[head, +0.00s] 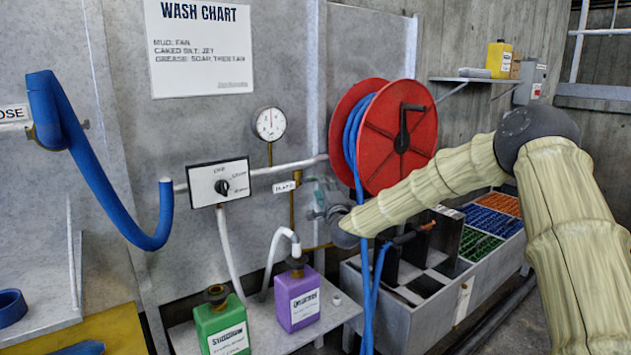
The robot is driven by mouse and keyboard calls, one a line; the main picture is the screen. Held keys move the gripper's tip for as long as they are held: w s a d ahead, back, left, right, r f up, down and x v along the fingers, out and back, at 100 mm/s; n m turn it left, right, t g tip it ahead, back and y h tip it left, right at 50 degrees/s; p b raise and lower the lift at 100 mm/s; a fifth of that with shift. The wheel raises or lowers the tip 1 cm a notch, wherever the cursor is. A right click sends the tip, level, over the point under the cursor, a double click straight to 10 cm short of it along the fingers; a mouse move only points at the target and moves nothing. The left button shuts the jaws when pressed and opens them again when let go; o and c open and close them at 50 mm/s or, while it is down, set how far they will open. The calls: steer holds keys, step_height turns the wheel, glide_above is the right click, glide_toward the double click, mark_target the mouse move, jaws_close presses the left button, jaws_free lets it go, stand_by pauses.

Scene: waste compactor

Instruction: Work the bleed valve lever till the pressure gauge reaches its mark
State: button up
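The pressure gauge (269,123) is a round white dial on a brass stem above the grey pipe. A thin red needle or mark shows near its top, too small to read. A small white label (287,187), seemingly a bleed tag, sits by a vertical brass pipe (293,215). My gripper (318,195) reaches in from the right, just right of this pipe and below the hose reel. The valve lever cannot be made out; it is probably behind or among my gripper's fingers. The fingers are small and partly hidden, so I cannot tell whether they hold anything.
A red hose reel (398,137) with blue hose stands over my wrist, the hose hanging close by. A selector box (219,183) is left. Green (220,325) and purple (298,298) jugs stand on a shelf below. A divided bin (415,325) is lower right.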

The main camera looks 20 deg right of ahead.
steer(key=w, duration=0.4)
steer(key=w+r, duration=0.1)
steer(key=w, duration=0.2)
steer(key=shift+w+d, duration=0.1)
steer(key=shift+d, duration=0.05)
jaws_close()
